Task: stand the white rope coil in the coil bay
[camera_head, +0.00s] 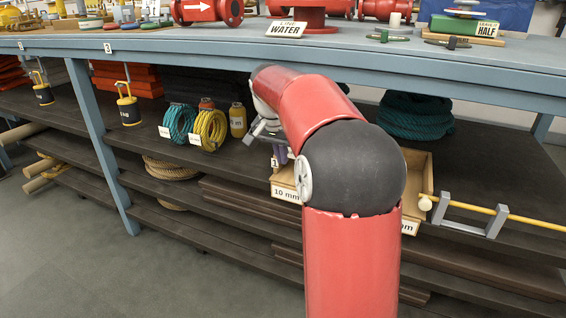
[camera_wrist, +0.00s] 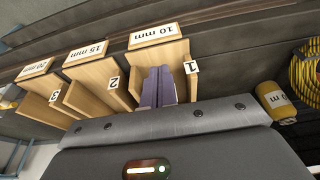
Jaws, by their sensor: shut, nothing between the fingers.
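I cannot pick out a white rope coil in either view. A teal coil (camera_head: 179,124) and a yellow coil (camera_head: 209,130) stand upright side by side on the shelf, with white label cards in front. The yellow coil also shows at the right edge of the wrist view (camera_wrist: 306,68). No bay is plainly marked for coils. A wooden divided box (camera_head: 284,184) has compartments labelled 1, 2, 3 and 10, 15, 20 mm (camera_wrist: 152,36). My gripper (camera_wrist: 157,84) is shut and empty, its purple fingers in front of compartment 1. My arm hides part of the box in the head view.
A yellow canister (camera_head: 238,121) stands right of the coils. A large dark teal rope pile (camera_head: 415,117) sits at the back right. A yellow rod on a grey bracket (camera_head: 470,212) is at the right. The blue bench top (camera_head: 200,45) overhangs the shelf.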

